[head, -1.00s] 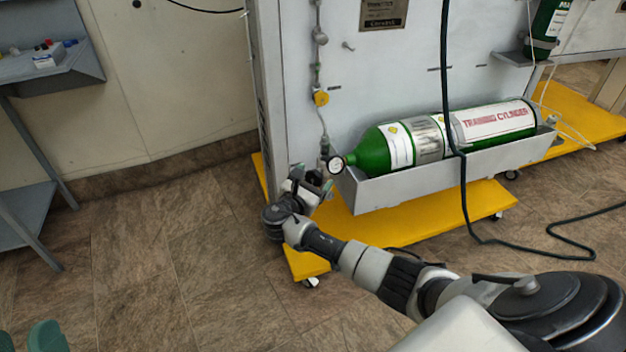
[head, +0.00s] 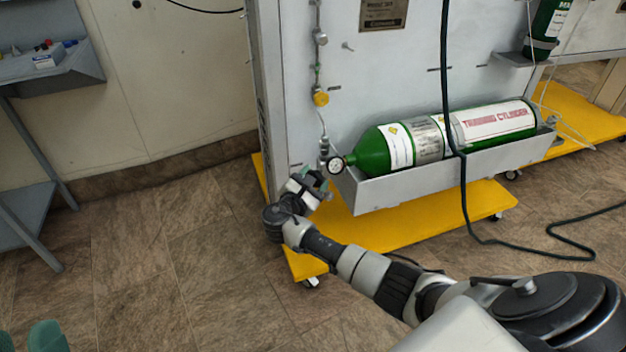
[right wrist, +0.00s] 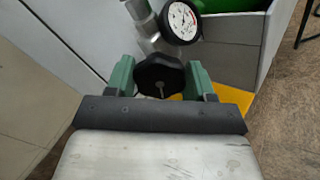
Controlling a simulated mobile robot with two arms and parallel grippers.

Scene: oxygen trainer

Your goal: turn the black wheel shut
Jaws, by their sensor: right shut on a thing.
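The black wheel (right wrist: 160,75) is a lobed knob on the metal valve, just below the round white gauge (right wrist: 182,22). In the right wrist view it sits between the two green fingers of my right gripper (right wrist: 160,82), which is shut on it. In the head view my right gripper (head: 318,181) is just under the gauge (head: 336,165), at the neck end of the green cylinder (head: 372,153); the wheel is mostly hidden there. A green piece at the bottom left corner looks like a fingertip of my left gripper (head: 48,336); its jaws cannot be made out.
The cylinder lies in a grey trough (head: 400,186) on a panel with a yellow wheeled base (head: 440,225). A dark hose (head: 462,190) hangs in front of the cylinder. A grey shelf stand (head: 40,78) is at the left. The floor between is clear.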

